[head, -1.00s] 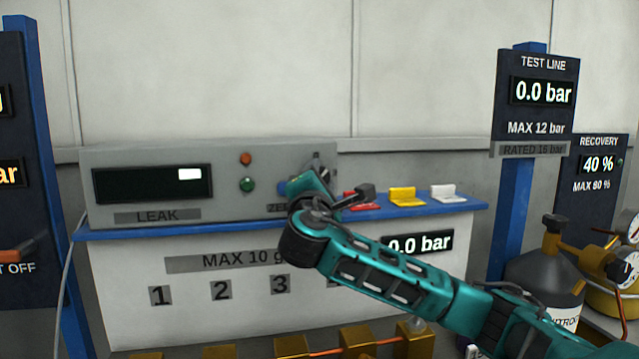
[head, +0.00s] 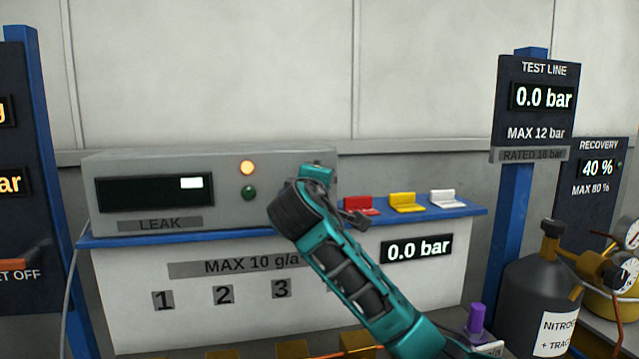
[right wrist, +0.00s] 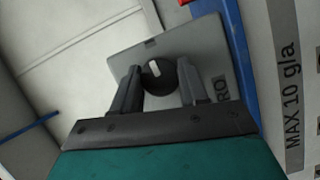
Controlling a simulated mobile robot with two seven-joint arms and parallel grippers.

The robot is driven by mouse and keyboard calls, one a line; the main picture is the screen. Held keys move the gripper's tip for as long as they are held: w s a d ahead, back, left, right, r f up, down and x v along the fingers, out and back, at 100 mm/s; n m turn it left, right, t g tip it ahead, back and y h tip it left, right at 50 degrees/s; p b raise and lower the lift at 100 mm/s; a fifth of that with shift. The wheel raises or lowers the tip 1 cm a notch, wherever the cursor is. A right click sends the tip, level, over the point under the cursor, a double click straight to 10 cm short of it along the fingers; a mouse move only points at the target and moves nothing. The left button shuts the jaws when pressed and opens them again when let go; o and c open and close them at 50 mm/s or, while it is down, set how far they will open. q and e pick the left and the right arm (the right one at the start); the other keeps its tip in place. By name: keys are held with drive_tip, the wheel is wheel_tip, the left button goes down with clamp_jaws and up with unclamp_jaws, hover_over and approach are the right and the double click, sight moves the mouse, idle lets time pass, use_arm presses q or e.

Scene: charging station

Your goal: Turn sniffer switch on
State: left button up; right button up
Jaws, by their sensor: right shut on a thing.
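The sniffer unit is a grey box (head: 110,170) marked LEAK on a blue shelf, with a dark display (head: 150,193) showing a small white block. In the right wrist view, a round black switch knob (right wrist: 157,75) with a white mark sits on the grey panel. My right gripper (right wrist: 161,82) has its fingers on either side of the knob and is shut on it. In the head view my right arm hides the knob and fingertips. My left gripper is out of view.
Red (head: 359,205), yellow (head: 407,203) and white (head: 447,199) tags stand on the blue shelf (head: 465,211) right of the box. A 0.0 bar display (head: 417,248) is below. A dark nitrogen cylinder (head: 540,275) stands at the right.

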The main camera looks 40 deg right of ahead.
drive_tip(key=shift+m, duration=0.3)
idle(0.4)
drive_tip(key=o, duration=1.1)
drive_tip(key=shift+c, duration=0.2)
drive_tip(key=v, duration=1.3)
drive_tip(key=shift+s, duration=0.1)
